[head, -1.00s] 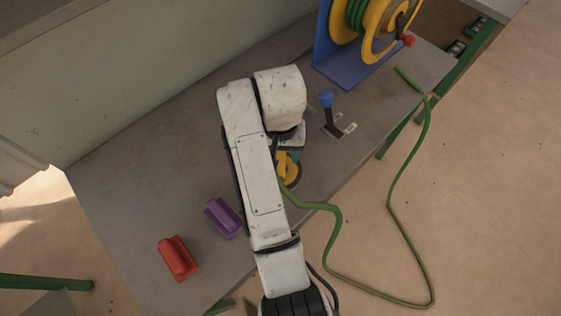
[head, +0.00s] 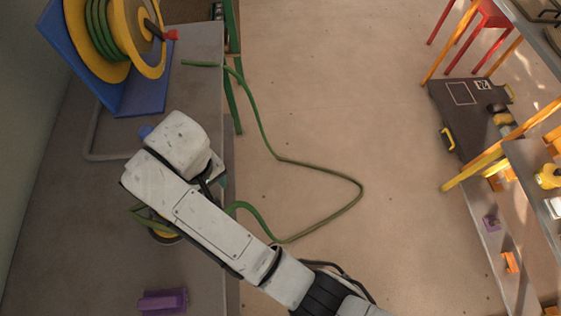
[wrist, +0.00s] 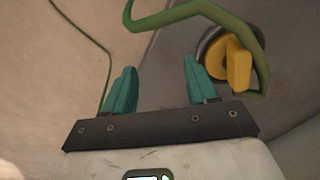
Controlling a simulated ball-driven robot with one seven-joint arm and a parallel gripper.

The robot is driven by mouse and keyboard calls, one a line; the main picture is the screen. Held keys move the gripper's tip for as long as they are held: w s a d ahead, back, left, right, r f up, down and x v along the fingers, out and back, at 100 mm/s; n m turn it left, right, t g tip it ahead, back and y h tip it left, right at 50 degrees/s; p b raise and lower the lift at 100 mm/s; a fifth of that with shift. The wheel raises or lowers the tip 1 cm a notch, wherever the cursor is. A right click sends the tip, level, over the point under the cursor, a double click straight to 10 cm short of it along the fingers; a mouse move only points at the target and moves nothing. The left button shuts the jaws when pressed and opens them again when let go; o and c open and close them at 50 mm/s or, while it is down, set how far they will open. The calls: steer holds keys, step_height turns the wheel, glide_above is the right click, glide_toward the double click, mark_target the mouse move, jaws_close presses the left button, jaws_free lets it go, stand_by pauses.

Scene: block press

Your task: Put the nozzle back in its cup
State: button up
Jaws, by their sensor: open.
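The yellow nozzle (wrist: 238,65) shows at the upper right of the wrist view, with the green hose (wrist: 205,12) running to it. It is at a round grey cup (wrist: 203,45) with a dark inside; how deeply it sits in it I cannot tell. In the head view the yellow and dark round of the cup (head: 165,239) shows beside my arm, partly hidden by it. My gripper (wrist: 158,75) has two teal fingers spread wide with nothing between them. The nozzle is apart from the fingers, to their right in the wrist view. In the head view my arm hides most of the gripper.
A yellow hose reel (head: 125,40) on a blue stand is at the bench's far end. A purple block (head: 163,301) lies on the bench (head: 105,220). The hose loops over open floor at right.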

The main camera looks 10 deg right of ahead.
steer(key=s+d+f+m, duration=0.1)
steer(key=s+d+f, duration=0.1)
steer(key=d, duration=0.6)
steer(key=s+d+f+m, duration=0.2)
steer(key=d, duration=0.7)
steer(key=s+d+f+m, duration=0.1)
steer(key=s+d+f, duration=0.15)
steer(key=d, duration=0.55)
steer(key=s+d+r+m+t, duration=0.1)
steer(key=s+d+m, duration=0.2)
steer(key=s+d, duration=1)
steer(key=shift+s+d+r, duration=0.15)
steer(key=shift+s+r, duration=0.05)
steer(key=shift+s, duration=0.05)
steer(key=shift+c, duration=0.5)
